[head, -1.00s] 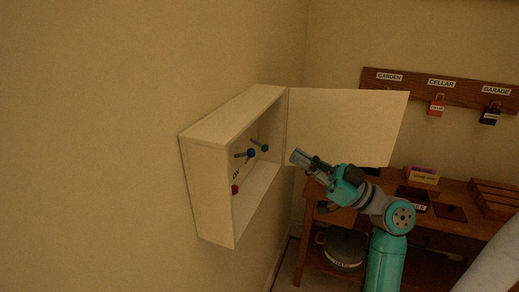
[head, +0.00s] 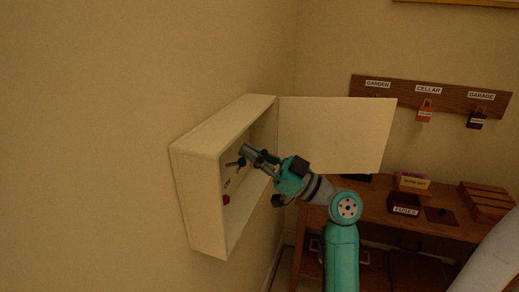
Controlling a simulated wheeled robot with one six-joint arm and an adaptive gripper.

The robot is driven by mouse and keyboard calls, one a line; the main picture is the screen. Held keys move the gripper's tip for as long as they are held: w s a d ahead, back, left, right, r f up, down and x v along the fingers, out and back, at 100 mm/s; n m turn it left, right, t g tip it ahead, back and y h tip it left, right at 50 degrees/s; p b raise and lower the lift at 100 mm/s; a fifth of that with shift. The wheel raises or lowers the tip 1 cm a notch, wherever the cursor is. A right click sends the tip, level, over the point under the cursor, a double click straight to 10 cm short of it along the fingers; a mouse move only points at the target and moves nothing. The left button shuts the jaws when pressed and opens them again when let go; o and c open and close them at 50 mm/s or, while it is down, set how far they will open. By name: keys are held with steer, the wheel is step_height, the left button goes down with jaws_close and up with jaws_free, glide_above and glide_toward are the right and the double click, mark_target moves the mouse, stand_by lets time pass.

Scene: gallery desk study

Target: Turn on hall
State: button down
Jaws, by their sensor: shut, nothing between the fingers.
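A cream wall box (head: 205,148) hangs on the left wall with its door (head: 335,130) swung open to the right. Inside, a dark blue-tipped lever (head: 239,163) sticks out, and a red piece (head: 226,200) sits lower down. A small label near them is too small to read surely. My gripper (head: 246,150) is shut and empty, reaching into the box's opening just above and beside the blue-tipped lever. Whether it touches the lever I cannot tell. The gripper hides the green-tipped lever and part of the back panel.
A wooden desk (head: 375,212) stands at the right with a fuses box (head: 404,204) and other small boxes. A rack (head: 450,95) labelled garden, cellar and garage holds padlocks above it. The open door stands close behind my arm.

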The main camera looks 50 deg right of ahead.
steer(key=shift+w+d+f, duration=0.1)
steer(key=shift+f, duration=0.65)
steer(key=shift+s+f+t+y, duration=0.2)
steer(key=shift+f+t+y, duration=0.3)
steer(key=shift+t, duration=0.1)
steer(key=f, duration=0.1)
steer(key=f+t, duration=0.1)
steer(key=shift+s+d+f+y, duration=0.15)
steer(key=shift+s+f+y, duration=0.05)
steer(key=shift+f+y, duration=0.1)
stand_by(0.3)
